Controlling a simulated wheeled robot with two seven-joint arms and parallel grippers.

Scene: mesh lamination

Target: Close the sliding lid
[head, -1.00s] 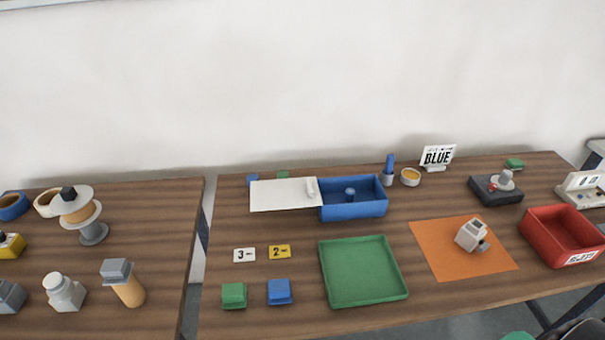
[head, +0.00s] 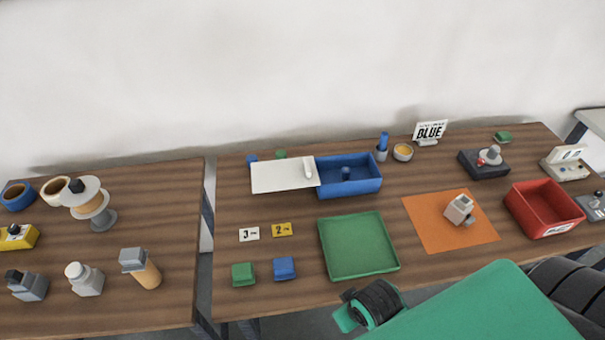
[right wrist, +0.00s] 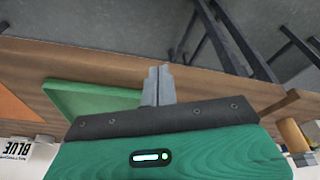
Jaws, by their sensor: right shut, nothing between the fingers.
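The blue box (head: 350,187) stands at the back of the right-hand table, its top open and a small blue knob-like piece (head: 346,174) inside. The white sliding lid (head: 275,178) sits off to the box's left, its right edge at the box's left end. A small white handle (head: 308,170) stands near the lid's right edge. My right gripper shows in the right wrist view (right wrist: 158,84) with its fingers together and empty, beside the green tray. In the head view my right arm comes in at the lower right, well in front of the box. My left gripper is not in view.
The green tray (head: 391,262) lies in front of the box. Number cards, a green block (head: 243,274) and a blue block (head: 285,268) are left of it. An orange mat (head: 422,222) and red bin (head: 545,214) are right. A blue marker (head: 382,148) stands beside the box.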

